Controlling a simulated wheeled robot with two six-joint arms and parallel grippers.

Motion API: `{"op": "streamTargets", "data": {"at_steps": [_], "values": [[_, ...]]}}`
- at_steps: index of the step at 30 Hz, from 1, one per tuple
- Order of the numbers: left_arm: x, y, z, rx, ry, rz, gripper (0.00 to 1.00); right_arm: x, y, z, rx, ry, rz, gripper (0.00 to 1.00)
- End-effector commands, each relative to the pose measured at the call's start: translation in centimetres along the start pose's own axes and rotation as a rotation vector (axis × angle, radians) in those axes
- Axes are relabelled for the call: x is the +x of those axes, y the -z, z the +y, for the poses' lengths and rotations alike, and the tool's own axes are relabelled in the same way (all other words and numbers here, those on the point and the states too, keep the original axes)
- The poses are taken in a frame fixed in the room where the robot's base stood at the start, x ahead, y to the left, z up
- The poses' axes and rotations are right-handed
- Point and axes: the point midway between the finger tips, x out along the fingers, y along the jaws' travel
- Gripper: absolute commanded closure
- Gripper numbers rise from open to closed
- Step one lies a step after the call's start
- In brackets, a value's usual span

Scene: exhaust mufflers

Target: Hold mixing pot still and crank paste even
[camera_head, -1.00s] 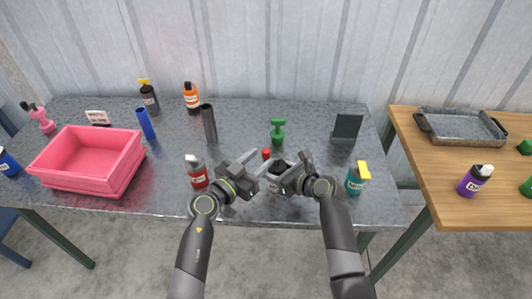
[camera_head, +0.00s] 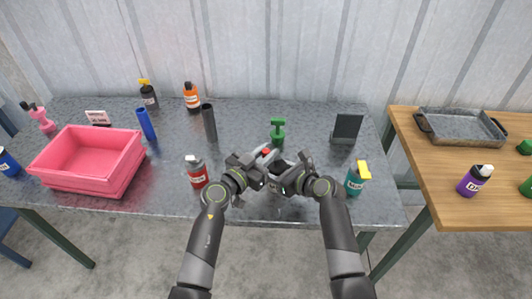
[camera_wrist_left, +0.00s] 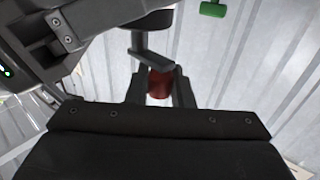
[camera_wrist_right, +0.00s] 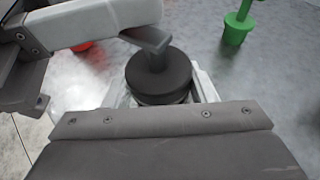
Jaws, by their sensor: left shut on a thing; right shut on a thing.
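The mixing pot (camera_head: 274,187) stands on the grey table, mostly hidden between my grippers in the head view. In the right wrist view its dark round top (camera_wrist_right: 158,76) shows, with a shaft and crank arm above. My right gripper (camera_head: 287,176) is shut on the pot, a finger on either side. The crank's red knob (camera_head: 266,152) stands above the pot. In the left wrist view the knob (camera_wrist_left: 160,84) sits between the fingers of my left gripper (camera_head: 267,158), which is shut on it. The paste inside is hidden.
A green pump bottle (camera_head: 278,133) and a dark stand (camera_head: 346,128) are behind. A pink crate (camera_head: 88,163) fills the left. The table's front edge is close.

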Motion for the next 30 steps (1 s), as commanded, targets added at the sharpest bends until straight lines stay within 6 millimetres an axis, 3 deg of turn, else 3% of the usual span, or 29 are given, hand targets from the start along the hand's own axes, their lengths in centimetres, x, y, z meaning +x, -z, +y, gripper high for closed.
{"op": "streamTargets", "data": {"at_steps": [7, 19, 30], "values": [[0.2, -0.1, -0.2, 0.002, -0.07, -0.004, 1.0, 0.0, 0.0, 0.0, 0.0, 0.0, 0.0, 0.74], [1.0, -0.1, -0.7, 0.0, -0.383, -0.004, 1.0, 0.0, 0.0, 0.0, 0.0, -0.001, -0.001, 0.74], [1.0, -0.1, -0.7, 0.0, -0.42, -0.001, 1.0, 0.0, 0.0, 0.0, 0.001, -0.001, -0.001, 0.74]]}}
